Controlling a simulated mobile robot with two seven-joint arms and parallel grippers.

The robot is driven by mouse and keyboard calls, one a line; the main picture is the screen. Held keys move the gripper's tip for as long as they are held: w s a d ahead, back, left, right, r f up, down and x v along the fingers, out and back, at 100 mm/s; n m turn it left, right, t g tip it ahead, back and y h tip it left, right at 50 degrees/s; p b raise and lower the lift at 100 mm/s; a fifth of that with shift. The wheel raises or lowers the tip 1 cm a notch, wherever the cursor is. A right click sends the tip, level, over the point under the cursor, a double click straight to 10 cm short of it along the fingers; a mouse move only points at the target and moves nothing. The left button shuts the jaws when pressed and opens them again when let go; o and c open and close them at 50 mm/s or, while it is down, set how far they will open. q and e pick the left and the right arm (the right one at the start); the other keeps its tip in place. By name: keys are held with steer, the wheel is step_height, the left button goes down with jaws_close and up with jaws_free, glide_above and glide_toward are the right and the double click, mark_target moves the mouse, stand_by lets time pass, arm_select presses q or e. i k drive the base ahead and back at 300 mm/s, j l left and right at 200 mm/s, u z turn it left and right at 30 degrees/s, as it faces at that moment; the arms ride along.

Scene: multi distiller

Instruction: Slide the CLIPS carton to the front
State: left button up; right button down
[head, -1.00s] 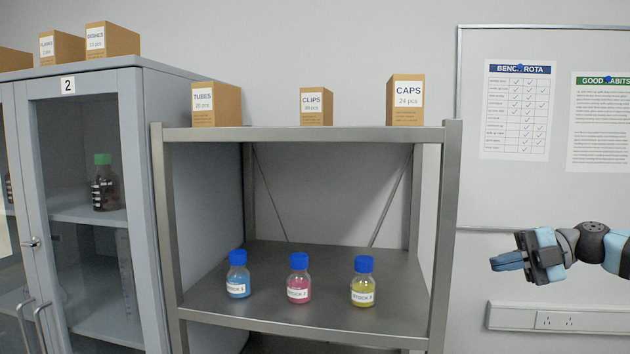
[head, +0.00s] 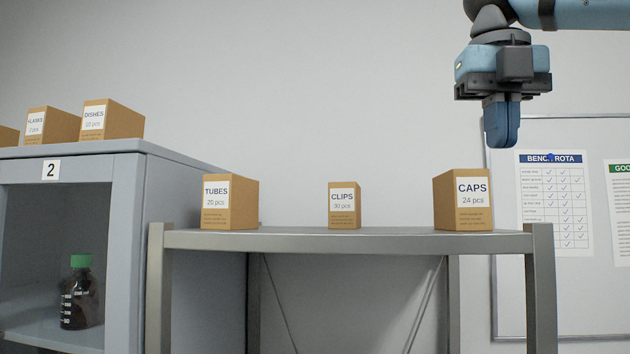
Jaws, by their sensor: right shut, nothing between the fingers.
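The CLIPS carton (head: 344,206) is a small brown box with a white label. It stands upright on the top board of the grey metal shelf (head: 300,240), between two larger cartons and set further back than they are. My right gripper (head: 502,140) points down, above and to the right of the CAPS carton, higher than the shelf top. Its fingers are shut and hold nothing. It is well apart from the CLIPS carton. My left gripper is not in view.
The TUBES carton (head: 230,202) stands left of the CLIPS carton and the CAPS carton (head: 463,200) stands right, with free board between them. A grey cabinet (head: 110,200) with cartons on top is at left. A whiteboard (head: 520,290) hangs behind at right.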

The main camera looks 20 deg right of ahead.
mark_target(345, 207)
steer(key=i+j, duration=0.2)
steer(key=i, duration=0.3)
steer(key=i+j, duration=0.25)
steer(key=i, duration=0.2)
